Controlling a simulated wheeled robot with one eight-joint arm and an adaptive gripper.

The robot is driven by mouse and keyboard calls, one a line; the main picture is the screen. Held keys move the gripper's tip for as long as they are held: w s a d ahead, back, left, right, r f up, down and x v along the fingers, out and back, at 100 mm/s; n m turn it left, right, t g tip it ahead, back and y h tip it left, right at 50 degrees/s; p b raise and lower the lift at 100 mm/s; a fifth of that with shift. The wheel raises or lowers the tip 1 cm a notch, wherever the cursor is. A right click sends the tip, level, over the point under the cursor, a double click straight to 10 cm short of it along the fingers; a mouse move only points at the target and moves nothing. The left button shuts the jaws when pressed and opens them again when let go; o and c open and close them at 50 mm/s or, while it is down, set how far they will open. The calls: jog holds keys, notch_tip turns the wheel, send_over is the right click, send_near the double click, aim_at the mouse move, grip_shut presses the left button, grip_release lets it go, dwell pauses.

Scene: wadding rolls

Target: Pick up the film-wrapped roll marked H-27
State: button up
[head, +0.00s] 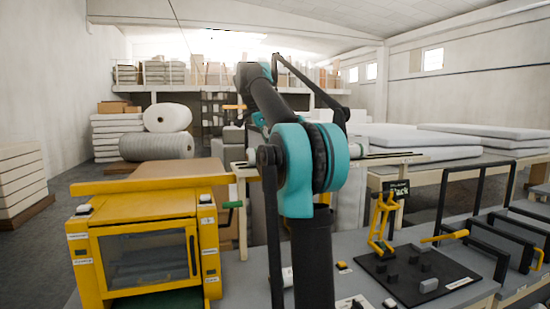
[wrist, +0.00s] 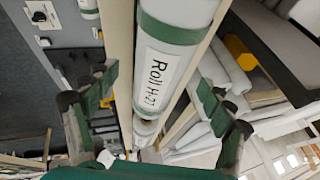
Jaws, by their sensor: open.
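The white film-wrapped roll (wrist: 188,62) runs lengthwise through the middle of the wrist view. It has green bands and a white label that reads "Roll H-27". It lies between two pale wooden rails. My gripper (wrist: 155,85) is open, with one green-padded finger on each side of the roll in the picture. I cannot tell how far the fingers are from the roll, and neither is seen to grip it. In the head view my teal and black arm covers the middle, and my gripper and the label cannot be made out there.
A yellow cabinet (head: 205,240) with a glass door stands at left front. A grey workbench at right holds a yellow clamp device (head: 383,220) and black frames (head: 480,190). Large white rolls (head: 167,117) are stacked behind. Other pale rolls (wrist: 228,70) lie right of the roll in the wrist view.

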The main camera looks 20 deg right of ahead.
jog(key=shift+x, duration=1.4)
jog(key=shift+c, duration=0.2)
jog(key=c, duration=1.3)
jog(key=shift+r, duration=0.1)
